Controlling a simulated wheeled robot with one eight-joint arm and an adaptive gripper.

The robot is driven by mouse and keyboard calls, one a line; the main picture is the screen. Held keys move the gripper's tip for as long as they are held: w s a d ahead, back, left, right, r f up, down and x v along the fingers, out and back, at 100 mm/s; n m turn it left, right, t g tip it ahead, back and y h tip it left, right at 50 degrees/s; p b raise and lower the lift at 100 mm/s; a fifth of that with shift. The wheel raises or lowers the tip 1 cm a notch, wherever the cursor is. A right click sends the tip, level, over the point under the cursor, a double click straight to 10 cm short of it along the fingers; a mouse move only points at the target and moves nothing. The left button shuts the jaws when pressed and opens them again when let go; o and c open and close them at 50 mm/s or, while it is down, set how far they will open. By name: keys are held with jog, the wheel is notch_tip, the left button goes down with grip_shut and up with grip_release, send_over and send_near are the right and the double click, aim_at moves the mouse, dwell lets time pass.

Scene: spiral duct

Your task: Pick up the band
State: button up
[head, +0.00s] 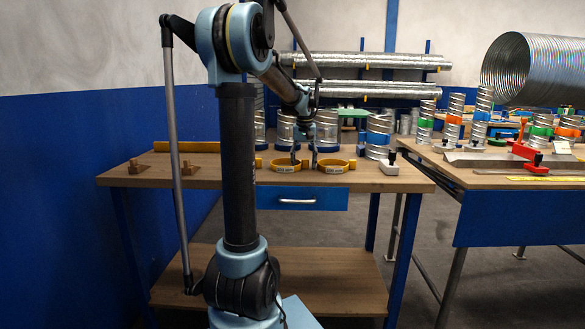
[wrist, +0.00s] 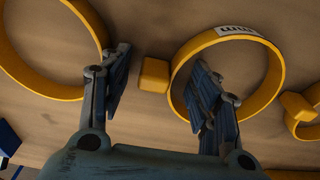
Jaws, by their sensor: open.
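Yellow bands lie flat on the wooden workbench; the head view shows a left band (head: 286,168) and a right band (head: 333,168), both with white labels. My gripper (head: 304,160) points down between and over these two. In the wrist view my gripper (wrist: 160,62) is open, with a small yellow block (wrist: 154,75) on the side of the middle band (wrist: 280,75) between its fingers. One finger overlaps that band's opening. The other is beside the left band (wrist: 60,93). The block is not gripped. I cannot tell how far the fingertips are above the bench.
Metal duct pieces (head: 326,130) stand behind the bands. A grey-white device (head: 389,164) is near the bench's right end. Wooden blocks (head: 138,166) and a yellow bar (head: 187,146) lie at left. A second bench (head: 480,180) with ducts and tools stands right.

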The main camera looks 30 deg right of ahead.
jog(key=c, duration=1.1)
jog(key=shift+c, duration=0.2)
